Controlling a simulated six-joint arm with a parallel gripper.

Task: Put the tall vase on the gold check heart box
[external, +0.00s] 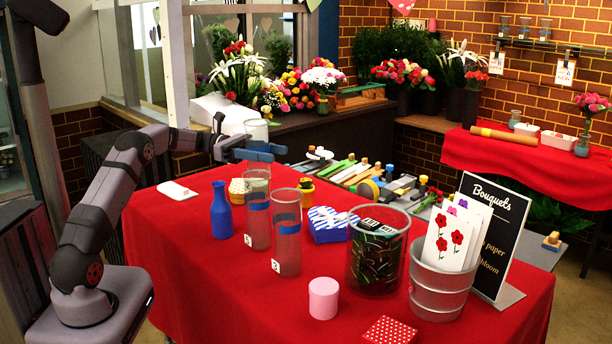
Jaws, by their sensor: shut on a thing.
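My gripper (266,151) is at the back left of the red table, with blue fingers shut on a clear glass vase. The rim and upper wall of this vase (257,131) show above the fingers, and it looks like the tall vase. Its lower part is hidden by the fingers and the things in front, so I cannot tell how far its base is above the table. The gold check heart box (237,190) sits on the table below the gripper, between the blue bottle and a standing glass vase. Its right side is partly covered by that glass vase.
Two clear numbered vases with blue bands (258,230) (287,250) stand in front of the box. A blue bottle (221,213) stands to its left. The front left table is clear.

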